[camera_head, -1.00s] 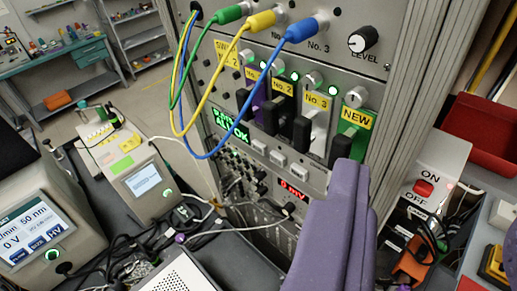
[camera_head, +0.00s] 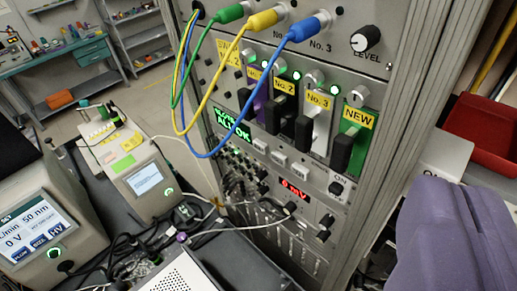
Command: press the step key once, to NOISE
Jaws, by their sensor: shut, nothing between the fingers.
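My gripper (camera_head: 445,212), purple and shut, fills the lower right corner, close to the camera. Nothing shows in it, and it is to the right of the rack, apart from the rack's front in the picture. The rack panel (camera_head: 313,190) has a green display (camera_head: 232,123) whose lower line reads ALL OK; its upper line is too small to read surely. Several small pale keys (camera_head: 279,158) sit in a slanting row right of and below that display. I cannot read their labels, so I cannot tell which one is the step key.
Black-handled levers (camera_head: 303,132) stick out above the keys. Green, yellow and blue cables (camera_head: 237,45) hang in front of the display's upper left. A red tray (camera_head: 484,135) and a white box (camera_head: 446,156) stand right of the rack. Instruments with screens (camera_head: 35,228) stand at the left.

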